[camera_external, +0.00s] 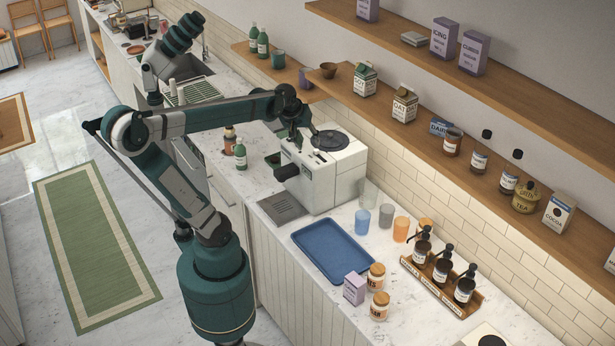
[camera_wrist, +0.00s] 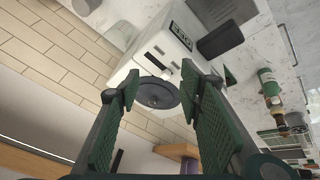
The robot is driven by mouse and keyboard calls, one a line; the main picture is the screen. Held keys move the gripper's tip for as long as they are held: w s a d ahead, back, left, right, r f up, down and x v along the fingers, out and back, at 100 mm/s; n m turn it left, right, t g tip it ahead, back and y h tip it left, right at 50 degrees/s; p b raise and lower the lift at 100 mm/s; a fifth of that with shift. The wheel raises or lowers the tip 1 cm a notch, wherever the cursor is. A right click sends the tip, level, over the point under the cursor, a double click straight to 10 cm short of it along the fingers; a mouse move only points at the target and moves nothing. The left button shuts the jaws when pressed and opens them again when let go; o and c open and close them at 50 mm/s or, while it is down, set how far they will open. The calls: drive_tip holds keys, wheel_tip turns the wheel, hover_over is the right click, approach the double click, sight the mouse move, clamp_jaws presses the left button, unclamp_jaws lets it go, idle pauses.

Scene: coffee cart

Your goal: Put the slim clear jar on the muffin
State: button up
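I cannot pick out a slim clear jar or a muffin for certain. A clear, colourless glass vessel (camera_external: 368,192) stands on the counter just right of the white coffee machine (camera_external: 325,170); I cannot tell whether it is the jar. My gripper (camera_external: 302,138) is above the machine's left top side. In the wrist view my gripper (camera_wrist: 160,82) is open, with nothing held between its green fingers. The machine's dark round lid (camera_wrist: 157,92) shows beyond and between the fingertips, and its white body (camera_wrist: 165,50) lies behind.
Right of the machine stand a blue cup (camera_external: 362,221), a grey cup (camera_external: 386,216) and an orange cup (camera_external: 401,229). A blue tray (camera_external: 333,250) lies in front, apparently empty. A pump-bottle rack (camera_external: 433,285) stands farther right. Wooden shelves (camera_external: 450,150) overhang the counter's back.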

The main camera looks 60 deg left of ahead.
drive_tip(key=s+d+f+m+t, duration=0.1)
drive_tip(key=s+d+f+m, duration=0.2)
drive_tip(key=d, duration=0.3)
drive_tip(key=s+d+f+m+t+h, duration=0.1)
drive_tip(key=s+d+f+m, duration=0.3)
drive_tip(key=s+d+m, duration=0.1)
drive_tip(key=shift+s+d+m+h, duration=0.35)
drive_tip(key=shift+s+d, duration=0.45)
drive_tip(key=shift+d, duration=0.35)
drive_tip(key=shift+f, duration=0.15)
